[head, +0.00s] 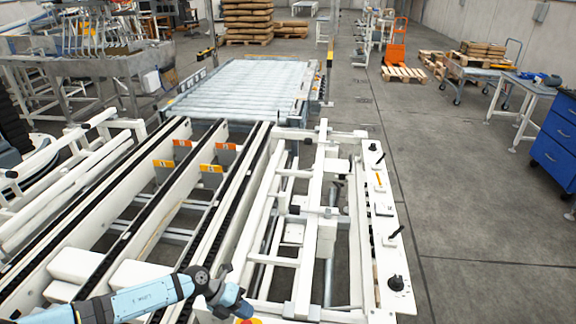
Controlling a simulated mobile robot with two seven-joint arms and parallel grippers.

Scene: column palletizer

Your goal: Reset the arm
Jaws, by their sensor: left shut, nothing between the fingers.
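My left arm (140,298) comes in from the bottom left, light blue and black, and reaches across the lower part of the white conveyor frame (255,225). My left gripper (243,309) is at the bottom edge, low over the frame, shut and empty. A small red and yellow spot shows beside it, too small to identify. My right gripper is not in view.
A roller conveyor (245,85) lies beyond the frame. A white side panel with black knobs (396,283) runs along the right. Clear floor (460,200) lies further right, before a blue drawer cabinet (556,140). Stacked sacks (247,20) stand at the back.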

